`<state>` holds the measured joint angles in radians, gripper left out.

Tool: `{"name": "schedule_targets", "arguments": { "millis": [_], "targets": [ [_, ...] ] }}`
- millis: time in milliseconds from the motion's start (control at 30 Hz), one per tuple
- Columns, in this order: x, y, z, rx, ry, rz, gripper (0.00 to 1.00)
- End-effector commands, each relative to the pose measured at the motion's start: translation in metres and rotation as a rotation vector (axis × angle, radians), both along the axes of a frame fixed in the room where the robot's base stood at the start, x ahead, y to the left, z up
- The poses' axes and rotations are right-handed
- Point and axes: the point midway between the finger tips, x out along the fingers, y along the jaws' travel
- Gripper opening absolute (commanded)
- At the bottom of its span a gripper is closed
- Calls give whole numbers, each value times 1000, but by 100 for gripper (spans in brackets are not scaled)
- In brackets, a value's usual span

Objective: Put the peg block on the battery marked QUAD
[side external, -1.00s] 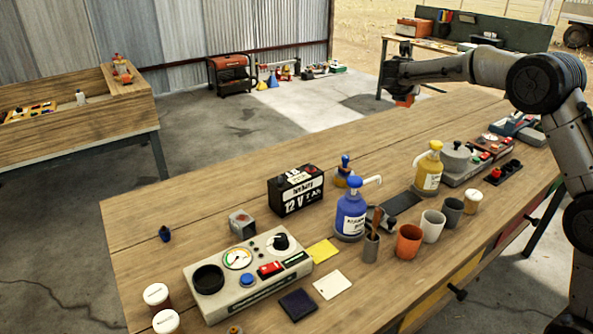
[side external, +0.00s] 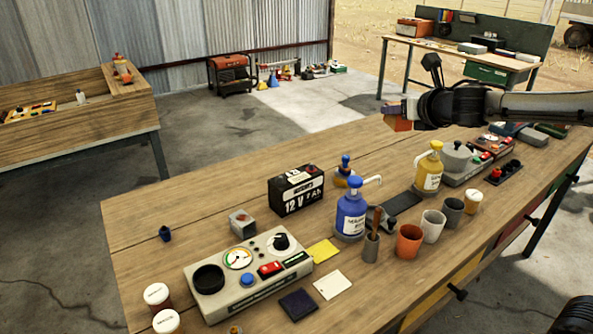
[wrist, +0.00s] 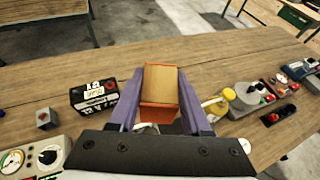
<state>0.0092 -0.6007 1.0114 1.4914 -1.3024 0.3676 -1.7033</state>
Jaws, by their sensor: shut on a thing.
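My gripper (side external: 396,110) is shut on an orange block with a tan face, which I take as the peg block (side external: 398,125). It is held in the air, at the upper right in the side view. In the wrist view the block (wrist: 160,84) sits between my two purple fingers. The black battery (side external: 296,190) stands upright on the bench, left of the blue pump bottle and apart from my gripper. Its label reads 12 V 7 Ah; the name above is too small to read surely. In the wrist view the battery (wrist: 98,97) lies left of the fingers.
The blue pump bottle (side external: 351,212) and a blue-handled tool (side external: 345,172) stand right of the battery. A yellow pump bottle (side external: 428,171) is farther right. A gauge panel (side external: 225,290) and a small grey block (side external: 243,223) are in front. Bench behind the battery is clear.

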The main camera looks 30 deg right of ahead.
Motion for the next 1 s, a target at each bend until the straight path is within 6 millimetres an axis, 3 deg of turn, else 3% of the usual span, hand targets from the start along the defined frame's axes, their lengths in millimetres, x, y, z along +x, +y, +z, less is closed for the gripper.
{"name": "schedule_targets", "arguments": {
  "millis": [400,700,1000],
  "targets": [
    [-25,72,-32,-3,-17,351,0],
    [-17,114,-22,-12,-29,604,0],
    [2,141,-12,-19,-15,844,0]
  ]
}}
